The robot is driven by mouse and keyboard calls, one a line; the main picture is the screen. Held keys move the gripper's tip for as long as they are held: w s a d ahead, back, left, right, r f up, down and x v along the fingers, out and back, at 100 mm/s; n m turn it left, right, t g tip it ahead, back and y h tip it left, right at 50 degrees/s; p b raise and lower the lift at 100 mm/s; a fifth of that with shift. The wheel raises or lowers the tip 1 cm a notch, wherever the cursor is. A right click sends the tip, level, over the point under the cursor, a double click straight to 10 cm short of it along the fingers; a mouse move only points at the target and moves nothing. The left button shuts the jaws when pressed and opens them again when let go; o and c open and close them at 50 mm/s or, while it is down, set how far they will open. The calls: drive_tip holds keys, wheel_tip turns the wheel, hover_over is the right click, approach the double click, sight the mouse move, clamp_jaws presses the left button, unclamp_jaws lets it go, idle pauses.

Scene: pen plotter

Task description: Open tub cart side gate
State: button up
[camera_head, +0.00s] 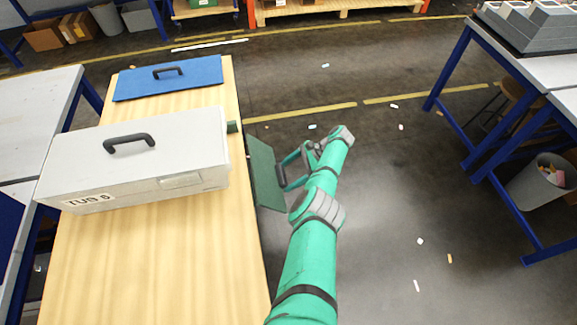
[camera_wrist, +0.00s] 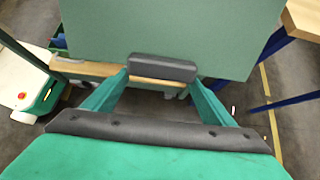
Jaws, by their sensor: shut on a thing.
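A green gate panel (camera_head: 266,172) stands upright off the right edge of the wooden top, at an angle to the right end of the pale box marked TUB (camera_head: 150,165). In the wrist view the panel (camera_wrist: 160,30) fills the upper middle. My gripper (camera_head: 286,180) is on the panel's right side. In the wrist view my gripper (camera_wrist: 160,75) has its two green fingers at the ends of the panel's dark handle (camera_wrist: 163,68), shut on it. A small dark green block (camera_head: 232,127) sits at the box's far right corner.
The wooden top (camera_head: 170,255) bears the box and, at the far end, a blue panel (camera_head: 168,77) with a black handle. Grey floor with small scraps lies open to the right. A blue-legged table (camera_head: 455,70) and a bin (camera_head: 540,184) stand farther right.

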drive_tip(key=shift+x, duration=0.8)
drive_tip(key=shift+f, duration=0.15)
drive_tip(key=o, duration=1.5)
drive_tip(key=v, duration=1.1)
drive_tip(key=shift+a+f, duration=0.1)
drive_tip(key=shift+f, duration=0.05)
